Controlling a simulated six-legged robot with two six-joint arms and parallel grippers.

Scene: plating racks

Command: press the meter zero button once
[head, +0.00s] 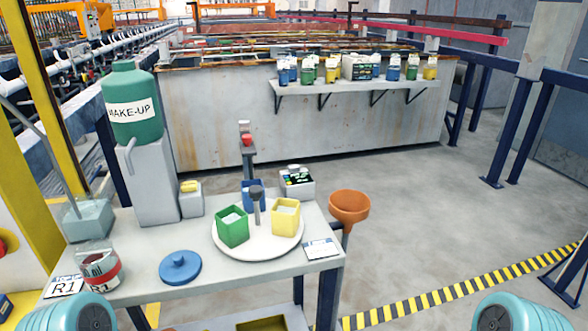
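A small grey box with a dark face and small coloured marks (297,181) stands at the back right edge of the bench; it looks like the meter. The marks on its face are too small for me to tell which is the zero button. Another small grey box with a yellow top piece (190,200) stands further left, beside a tall grey block. Neither gripper shows; only rounded teal parts of my own arms appear at the bottom left and bottom right corners, well apart from the meter.
On the bench (205,262), a round white tray (262,249) holds green (233,229), yellow (285,219) and blue containers around a dark-topped post. A blue lid (180,268), a jar (101,271), a green MAKE-UP tank (132,100) and an orange funnel (349,206) surround it.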

